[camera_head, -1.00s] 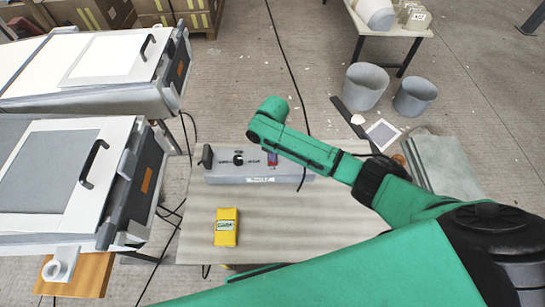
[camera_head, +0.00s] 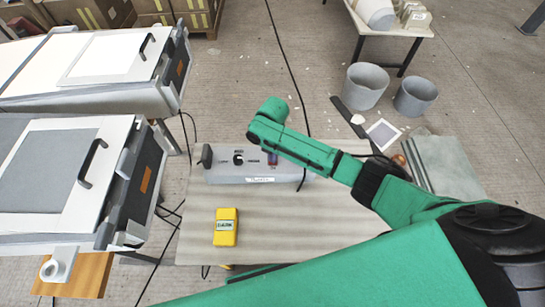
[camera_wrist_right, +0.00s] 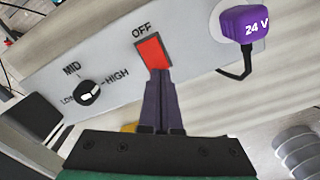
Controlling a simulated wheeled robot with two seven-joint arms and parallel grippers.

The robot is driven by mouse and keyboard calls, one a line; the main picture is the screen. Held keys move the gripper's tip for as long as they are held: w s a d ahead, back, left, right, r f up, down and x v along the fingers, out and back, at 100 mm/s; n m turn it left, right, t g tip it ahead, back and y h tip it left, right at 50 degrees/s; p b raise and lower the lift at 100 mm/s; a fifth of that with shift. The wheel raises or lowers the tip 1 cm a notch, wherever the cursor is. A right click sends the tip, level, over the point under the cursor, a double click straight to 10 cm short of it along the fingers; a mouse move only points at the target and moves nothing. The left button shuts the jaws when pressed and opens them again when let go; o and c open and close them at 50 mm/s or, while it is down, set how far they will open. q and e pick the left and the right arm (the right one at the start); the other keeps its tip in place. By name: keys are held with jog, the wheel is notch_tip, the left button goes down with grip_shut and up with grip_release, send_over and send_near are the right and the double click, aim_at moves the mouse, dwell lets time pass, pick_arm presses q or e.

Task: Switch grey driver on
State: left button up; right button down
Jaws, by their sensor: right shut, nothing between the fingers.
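The grey driver (camera_head: 225,176) is a flat box at the back edge of the bench. In the right wrist view, its pale panel (camera_wrist_right: 190,48) has a red rocker switch (camera_wrist_right: 151,54) with OFF printed above it. I cannot tell which way the rocker is pressed. A black knob (camera_wrist_right: 89,93) with LOW, MID and HIGH marks is left of it. My right gripper (camera_wrist_right: 160,76) is shut and empty; its dark fingertips overlap the lower edge of the switch, and I cannot tell if they touch. In the head view, my right wrist hides part of the driver. My left gripper is out of view.
A purple 24 V plug (camera_wrist_right: 244,25) with a black cable is right of the switch. A yellow box (camera_head: 226,228) lies on the bench (camera_head: 300,225). Pale moulds with handles (camera_head: 45,165) stand at left. Grey buckets (camera_head: 364,87) stand on the floor at right.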

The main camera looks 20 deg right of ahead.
jog(key=shift+f+b, duration=0.35)
jog(key=shift+f, duration=0.2)
notch_tip(320, 180, up, 7)
jog(key=p, duration=0.7)
jog(key=shift+r+p, duration=0.15)
jog(key=shift+p, duration=0.15)
jog(key=shift+f, duration=0.2)
